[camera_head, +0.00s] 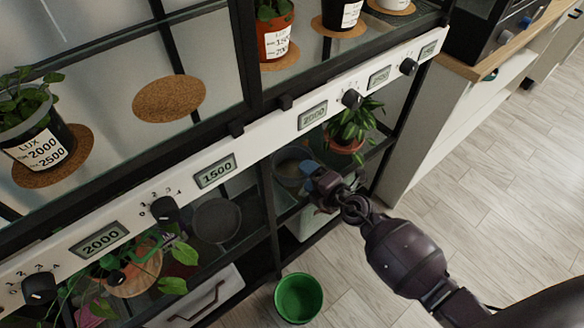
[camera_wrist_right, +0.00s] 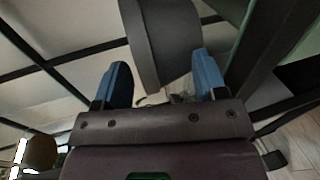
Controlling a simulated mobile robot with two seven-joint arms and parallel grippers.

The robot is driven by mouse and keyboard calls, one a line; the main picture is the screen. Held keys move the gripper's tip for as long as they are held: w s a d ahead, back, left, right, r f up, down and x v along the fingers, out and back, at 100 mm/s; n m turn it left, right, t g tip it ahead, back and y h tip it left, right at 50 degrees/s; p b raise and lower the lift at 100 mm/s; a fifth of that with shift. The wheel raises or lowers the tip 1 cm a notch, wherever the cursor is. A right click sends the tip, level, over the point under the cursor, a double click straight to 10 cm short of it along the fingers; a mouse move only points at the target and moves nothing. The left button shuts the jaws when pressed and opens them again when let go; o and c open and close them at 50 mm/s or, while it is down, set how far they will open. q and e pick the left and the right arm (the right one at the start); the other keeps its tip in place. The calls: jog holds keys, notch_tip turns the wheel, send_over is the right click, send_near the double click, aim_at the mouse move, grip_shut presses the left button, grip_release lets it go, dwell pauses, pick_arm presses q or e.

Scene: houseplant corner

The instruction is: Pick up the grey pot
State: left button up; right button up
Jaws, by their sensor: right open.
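A grey pot (camera_head: 291,166) stands on the lower shelf of the rack in the head view, partly hidden behind the shelf's front rail. My right gripper (camera_head: 314,177) reaches in from the right and is close beside it. In the right wrist view the grey pot (camera_wrist_right: 163,40) lies ahead, between the lines of the two blue fingers (camera_wrist_right: 161,82). The fingers are spread apart, with a gap at each side of the pot. Its far part is cut off by the picture's top edge. My left gripper is not in view.
A dark round pot or dish (camera_head: 216,220) is on the shelf to the left. A potted plant (camera_head: 347,130) stands just behind and right of the gripper. The rack's white control rail (camera_head: 260,144) runs above. A green pot (camera_head: 299,298) is on the floor; open floor lies right.

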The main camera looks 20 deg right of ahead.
grip_shut()
jog(key=shift+r, duration=0.15)
dwell(0.4)
